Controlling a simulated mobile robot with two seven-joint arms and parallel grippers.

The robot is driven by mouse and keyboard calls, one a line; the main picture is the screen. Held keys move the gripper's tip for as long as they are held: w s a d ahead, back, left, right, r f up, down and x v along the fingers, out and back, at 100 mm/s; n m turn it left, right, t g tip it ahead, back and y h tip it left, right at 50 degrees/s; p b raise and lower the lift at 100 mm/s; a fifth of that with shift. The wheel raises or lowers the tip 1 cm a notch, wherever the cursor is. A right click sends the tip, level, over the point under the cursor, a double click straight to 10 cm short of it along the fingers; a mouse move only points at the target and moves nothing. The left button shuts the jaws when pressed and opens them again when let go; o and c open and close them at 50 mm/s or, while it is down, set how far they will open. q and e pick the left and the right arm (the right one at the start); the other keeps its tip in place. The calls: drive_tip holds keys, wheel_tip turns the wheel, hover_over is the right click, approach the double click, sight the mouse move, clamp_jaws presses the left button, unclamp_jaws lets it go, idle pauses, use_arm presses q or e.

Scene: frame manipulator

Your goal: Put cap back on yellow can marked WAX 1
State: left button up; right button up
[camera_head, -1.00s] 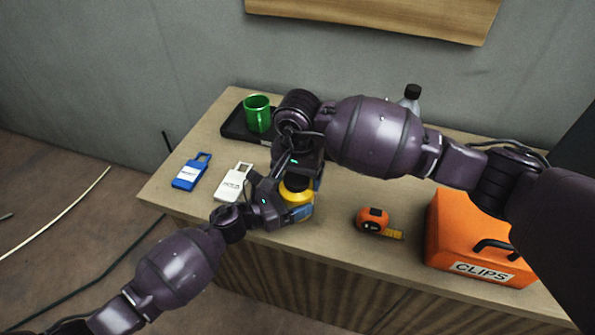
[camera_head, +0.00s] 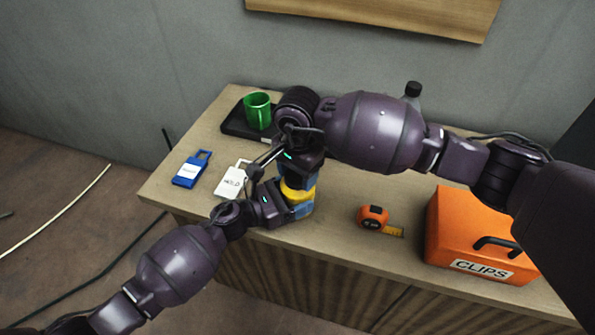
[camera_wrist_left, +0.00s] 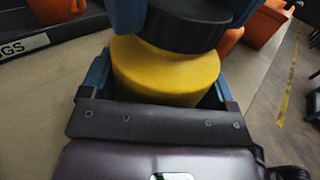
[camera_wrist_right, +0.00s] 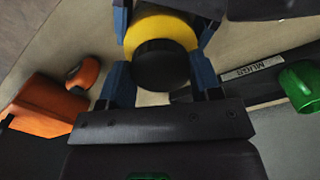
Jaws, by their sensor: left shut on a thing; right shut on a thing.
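The yellow can (camera_head: 297,193) stands near the front edge of the cabinet top. My left gripper (camera_head: 301,208) is shut around its lower body, with blue fingers on both sides in the left wrist view (camera_wrist_left: 152,88). My right gripper (camera_head: 297,176) is above the can, shut on the black cap (camera_wrist_right: 162,64). In the left wrist view the cap (camera_wrist_left: 186,30) is at the can's top, directly over the yellow body (camera_wrist_left: 165,72). I cannot tell whether it is seated. The WAX 1 marking is not visible.
An orange CLIPS box (camera_head: 470,235) and an orange tape measure (camera_head: 373,217) are to the right. A green mug (camera_head: 257,110) stands on a black tray (camera_head: 236,124) behind. A blue tag (camera_head: 190,170) and a white tag (camera_head: 231,182) lie left. A dark-capped bottle (camera_head: 412,92) is behind my right arm.

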use_arm(q)
drive_tip(key=shift+w+a, duration=0.15)
drive_tip(key=shift+a, duration=0.05)
use_arm(e)
drive_tip(key=m, duration=0.7)
drive_tip(key=shift+d, duration=0.1)
drive_tip(key=m, duration=0.5)
drive_tip(key=shift+f+m, duration=0.1)
drive_tip(key=shift+m, duration=0.3)
drive_tip(key=m, duration=0.5)
drive_tip(key=shift+m, duration=0.3)
use_arm(q)
drive_tip(key=shift+a, duration=0.1)
use_arm(e)
drive_tip(key=m, duration=0.5)
drive_tip(key=shift+m, duration=0.3)
drive_tip(key=o, duration=0.7)
use_arm(q)
drive_tip(key=shift+d, duration=0.2)
use_arm(e)
drive_tip(key=o, duration=0.4)
wheel_tip(320, 180, up, 12)
